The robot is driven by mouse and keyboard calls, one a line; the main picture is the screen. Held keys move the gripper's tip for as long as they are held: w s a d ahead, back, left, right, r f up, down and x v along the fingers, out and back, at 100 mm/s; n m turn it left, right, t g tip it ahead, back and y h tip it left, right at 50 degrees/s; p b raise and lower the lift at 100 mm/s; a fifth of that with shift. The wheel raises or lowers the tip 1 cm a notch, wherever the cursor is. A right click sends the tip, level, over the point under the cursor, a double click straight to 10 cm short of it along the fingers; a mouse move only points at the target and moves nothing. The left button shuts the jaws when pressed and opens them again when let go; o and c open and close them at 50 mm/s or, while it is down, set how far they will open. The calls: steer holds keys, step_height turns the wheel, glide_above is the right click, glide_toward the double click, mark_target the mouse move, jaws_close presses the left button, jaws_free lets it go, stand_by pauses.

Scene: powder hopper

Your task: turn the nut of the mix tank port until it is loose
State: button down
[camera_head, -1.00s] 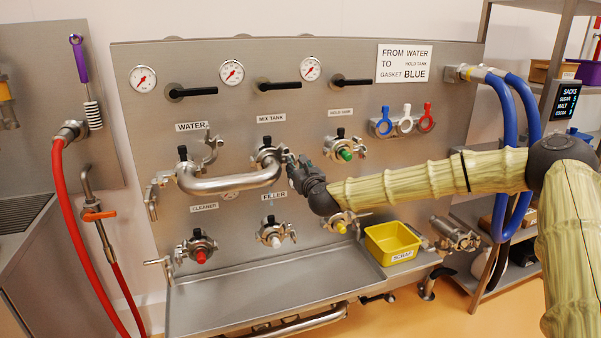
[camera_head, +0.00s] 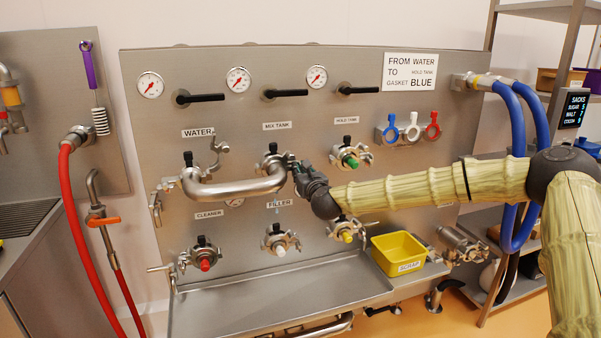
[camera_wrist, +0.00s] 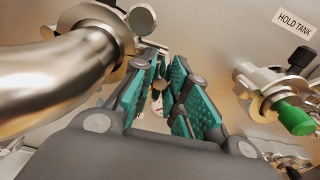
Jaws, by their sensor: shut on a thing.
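The mix tank port (camera_head: 272,162) is on the steel panel under the MIX TANK label. The right end of a bent steel pipe (camera_head: 235,188) meets it, and the other end meets the water port. My gripper (camera_head: 293,166) is at the right side of the mix tank port, where its clamp nut is. In the wrist view its teal-padded fingers (camera_wrist: 164,84) reach toward the panel beside the pipe and clamp (camera_wrist: 142,22). They are shut on the nut, which is mostly hidden between the fingers.
The hold tank port with a green cap (camera_head: 351,161) is close to the right of my gripper. Ports with red, white and yellow caps lie below. A yellow scrap bin (camera_head: 398,254) stands on the ledge at the lower right.

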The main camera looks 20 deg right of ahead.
steer(key=n, duration=0.7)
steer(key=shift+n+p, duration=0.35)
steer(key=shift+n, duration=0.05)
steer(key=shift+f, duration=0.1)
steer(key=shift+n, duration=0.9)
steer(key=n+p, duration=0.1)
steer(key=n, duration=0.1)
steer(key=shift+n, duration=0.3)
steer(key=n, duration=0.3)
